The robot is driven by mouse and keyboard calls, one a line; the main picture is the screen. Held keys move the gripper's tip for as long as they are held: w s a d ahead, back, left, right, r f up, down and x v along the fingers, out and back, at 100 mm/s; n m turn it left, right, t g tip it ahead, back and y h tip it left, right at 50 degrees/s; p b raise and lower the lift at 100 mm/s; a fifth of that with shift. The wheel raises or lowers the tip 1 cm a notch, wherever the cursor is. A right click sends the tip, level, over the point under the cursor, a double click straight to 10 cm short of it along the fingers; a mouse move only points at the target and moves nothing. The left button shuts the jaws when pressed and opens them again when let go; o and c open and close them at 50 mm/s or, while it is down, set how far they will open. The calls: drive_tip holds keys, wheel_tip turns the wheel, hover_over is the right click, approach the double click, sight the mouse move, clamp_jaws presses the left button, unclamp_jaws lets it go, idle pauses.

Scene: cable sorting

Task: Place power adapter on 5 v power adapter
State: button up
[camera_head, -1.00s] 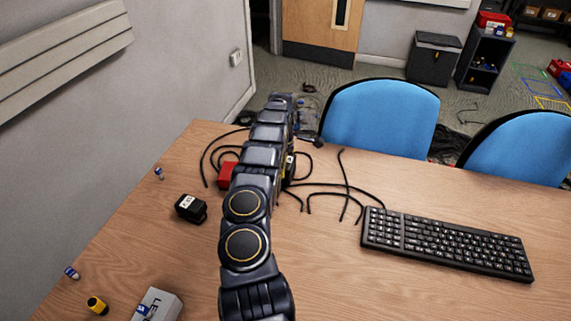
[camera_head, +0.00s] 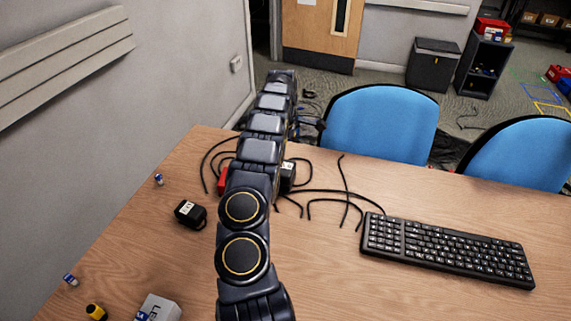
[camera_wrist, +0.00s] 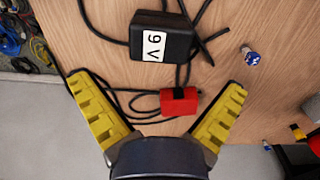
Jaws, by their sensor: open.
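In the wrist view a black power adapter with a white "9 V" label (camera_wrist: 158,38) lies on the table beyond my fingertips. My gripper (camera_wrist: 157,85) has its yellow fingers spread wide, with nothing held between them. A red block with a black band (camera_wrist: 178,103) lies between the fingers, apart from both. In the head view a black adapter with a white label (camera_head: 190,213) sits left of my arm; its label is too small to read. Another black adapter (camera_head: 288,176) shows partly just right of my arm. My gripper is hidden there behind the arm.
Black cables (camera_head: 345,190) trail over the table near the adapters. A keyboard (camera_head: 448,251) lies at right. Small blue-and-white items (camera_head: 158,179), a yellow-and-black piece (camera_head: 96,312) and a grey box (camera_head: 160,307) are at left. Blue chairs (camera_head: 380,122) stand beyond the table edge.

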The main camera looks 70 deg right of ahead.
sight(285, 167)
drive_tip(key=w+a+r+t+y, duration=0.1)
drive_tip(key=w+a+r, duration=1.1)
drive_tip(key=w, duration=0.2)
drive_tip(key=w+a+r+n, duration=0.1)
drive_tip(key=w+a+r, duration=0.2)
drive_tip(key=a, duration=0.5)
drive_tip(key=w+a+r+n, duration=0.1)
drive_tip(key=w+a+r, duration=0.15)
drive_tip(key=a, duration=0.65)
drive_tip(key=s+a+r+g, duration=0.15)
drive_tip(key=s+a, duration=0.25)
drive_tip(key=a, duration=0.5)
drive_tip(key=s+a+r, duration=0.3)
drive_tip(key=a, duration=0.7)
drive_tip(key=s+a+f+m, duration=0.1)
drive_tip(key=s+a, duration=0.3)
drive_tip(key=s, duration=0.4)
drive_tip(key=s+a+f+m+g+h, duration=0.1)
drive_tip(key=s+a+f, duration=0.1)
drive_tip(key=s, duration=0.6)
drive_tip(key=shift+s+a+f, duration=0.2)
drive_tip(key=shift+s+a, duration=0.05)
drive_tip(key=shift+a, duration=0.65)
